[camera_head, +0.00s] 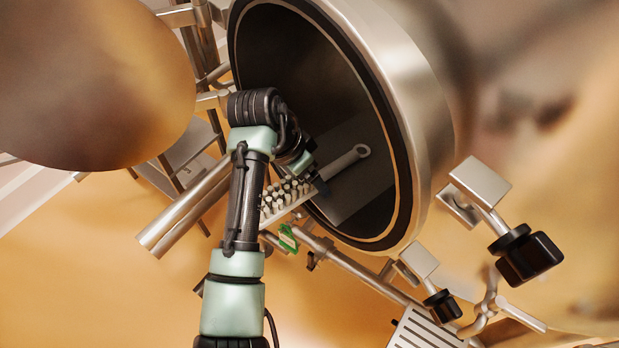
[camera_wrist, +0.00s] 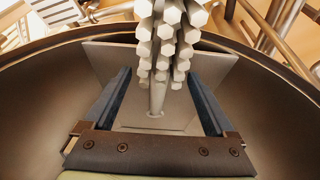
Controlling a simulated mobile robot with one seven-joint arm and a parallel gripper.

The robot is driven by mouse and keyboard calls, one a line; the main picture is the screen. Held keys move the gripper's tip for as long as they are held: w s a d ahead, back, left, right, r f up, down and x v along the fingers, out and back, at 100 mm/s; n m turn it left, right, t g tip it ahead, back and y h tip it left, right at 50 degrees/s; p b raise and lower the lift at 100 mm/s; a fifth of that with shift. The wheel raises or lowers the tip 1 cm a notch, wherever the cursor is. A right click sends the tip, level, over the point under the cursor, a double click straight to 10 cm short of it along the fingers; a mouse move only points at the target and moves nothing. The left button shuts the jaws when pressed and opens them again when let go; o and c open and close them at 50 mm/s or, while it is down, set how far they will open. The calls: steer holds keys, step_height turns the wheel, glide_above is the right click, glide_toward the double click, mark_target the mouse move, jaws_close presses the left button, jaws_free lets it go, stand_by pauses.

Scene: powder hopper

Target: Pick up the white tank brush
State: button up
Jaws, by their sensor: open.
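The white tank brush (camera_head: 342,163) lies at the lower mouth of the round hopper opening (camera_head: 270,110). Its bristle head (camera_head: 284,200) is at the lower left, and its handle runs up right to a ring end. In the wrist view the thick white bristles of the brush (camera_wrist: 167,40) are at the top, with the handle running down between my fingers. My gripper (camera_wrist: 160,76) is open, with one dark blue finger on each side of the handle and gaps visible. In the head view my gripper (camera_head: 320,186) is beside the brush, partly hidden by my arm.
A flat grey plate (camera_wrist: 210,65) lies behind the brush inside the hopper. The hopper's metal rim (camera_head: 410,95) curves close around my gripper. Pipes (camera_head: 350,265), a green tag (camera_head: 288,238) and black-knobbed clamps (camera_head: 525,258) are below and right.

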jaws_close()
stand_by(0.5)
steer(key=shift+r, duration=0.15)
